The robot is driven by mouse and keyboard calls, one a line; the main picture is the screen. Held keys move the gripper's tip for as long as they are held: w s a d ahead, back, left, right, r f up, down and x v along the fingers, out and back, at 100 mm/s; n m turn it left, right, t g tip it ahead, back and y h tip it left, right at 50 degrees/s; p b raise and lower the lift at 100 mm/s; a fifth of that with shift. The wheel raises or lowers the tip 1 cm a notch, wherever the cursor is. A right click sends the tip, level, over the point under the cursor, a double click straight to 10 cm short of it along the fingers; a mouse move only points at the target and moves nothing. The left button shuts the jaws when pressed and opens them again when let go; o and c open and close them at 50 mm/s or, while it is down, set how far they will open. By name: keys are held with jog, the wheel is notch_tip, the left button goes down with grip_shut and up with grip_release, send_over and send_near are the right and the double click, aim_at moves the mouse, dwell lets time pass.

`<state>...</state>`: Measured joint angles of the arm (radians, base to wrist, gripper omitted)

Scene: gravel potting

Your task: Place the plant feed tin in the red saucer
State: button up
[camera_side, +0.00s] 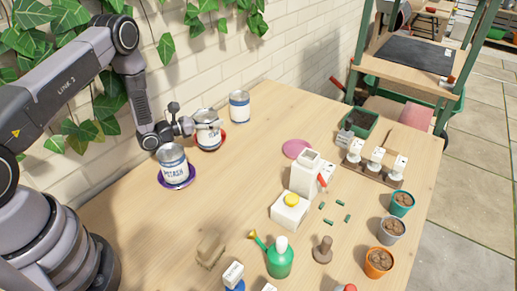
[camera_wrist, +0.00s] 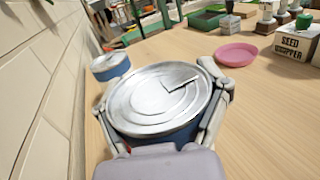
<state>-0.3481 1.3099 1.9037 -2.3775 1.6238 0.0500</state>
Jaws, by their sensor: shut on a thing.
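The plant feed tin (camera_side: 209,140), a white and blue tin with a silver lid, is between the fingers of my gripper (camera_side: 203,125); its label is too small to read. In the wrist view, my gripper (camera_wrist: 165,108) is shut around the tin's sides, with the round lid (camera_wrist: 160,97) facing up. The red saucer (camera_side: 223,137) shows as a rim around the tin's base. The tin looks upright and within the saucer's outline; I cannot tell whether its base touches. Only a sliver of red (camera_wrist: 105,146) shows in the wrist view.
A similar tin (camera_side: 173,164) stands on a purple saucer (camera_side: 178,184) in front. Another tin (camera_side: 239,107) stands behind, near the brick wall (camera_side: 285,35). An empty pink saucer (camera_side: 296,149) lies to the right. White containers, a green bottle and small pots occupy the table's right and front.

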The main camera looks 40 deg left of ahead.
jog(key=shift+f, duration=0.45)
jog(key=o, duration=1.2)
